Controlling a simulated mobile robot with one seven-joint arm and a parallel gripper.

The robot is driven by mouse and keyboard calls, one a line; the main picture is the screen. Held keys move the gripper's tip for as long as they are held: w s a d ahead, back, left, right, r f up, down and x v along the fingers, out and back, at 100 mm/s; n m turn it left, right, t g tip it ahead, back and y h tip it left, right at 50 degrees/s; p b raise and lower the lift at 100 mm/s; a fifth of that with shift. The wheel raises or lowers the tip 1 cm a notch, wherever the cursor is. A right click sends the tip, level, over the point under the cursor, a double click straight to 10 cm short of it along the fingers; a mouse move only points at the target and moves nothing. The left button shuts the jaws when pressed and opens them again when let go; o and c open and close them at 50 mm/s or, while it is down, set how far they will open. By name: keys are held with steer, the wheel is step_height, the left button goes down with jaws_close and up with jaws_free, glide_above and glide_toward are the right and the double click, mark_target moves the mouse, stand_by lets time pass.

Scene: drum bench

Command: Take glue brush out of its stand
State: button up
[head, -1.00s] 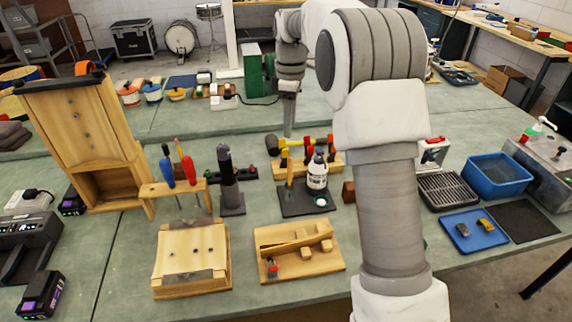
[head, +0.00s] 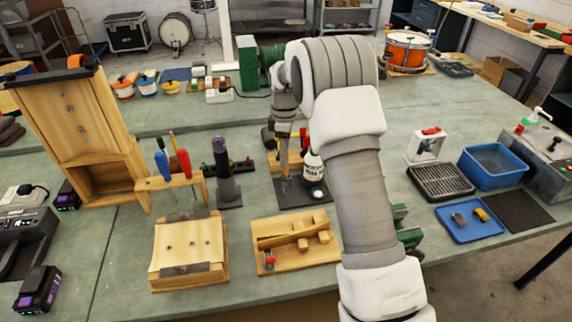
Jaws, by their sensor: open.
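The glue stand is a dark mat-like base (head: 297,195) near the middle of the bench in the head view. The slim glue brush (head: 286,183) stands upright at the left of this base, mostly hidden by my gripper. My gripper (head: 285,168) points down at the brush, with its fingers open around or just in front of the handle; I cannot tell which. Whether the fingers touch it is too small to see.
A wooden rack with screwdrivers (head: 172,182) and a dark upright tool (head: 223,170) stand to the left. A wooden jig (head: 295,240) lies in front. A blue bin (head: 492,165) and blue tray (head: 468,223) are at the right. My forearm hides part of the bench.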

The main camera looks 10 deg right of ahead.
mark_target(286, 171)
steer(key=f, duration=0.5)
steer(key=shift+d+f, duration=0.15)
steer(key=shift+d, duration=0.1)
jaws_close()
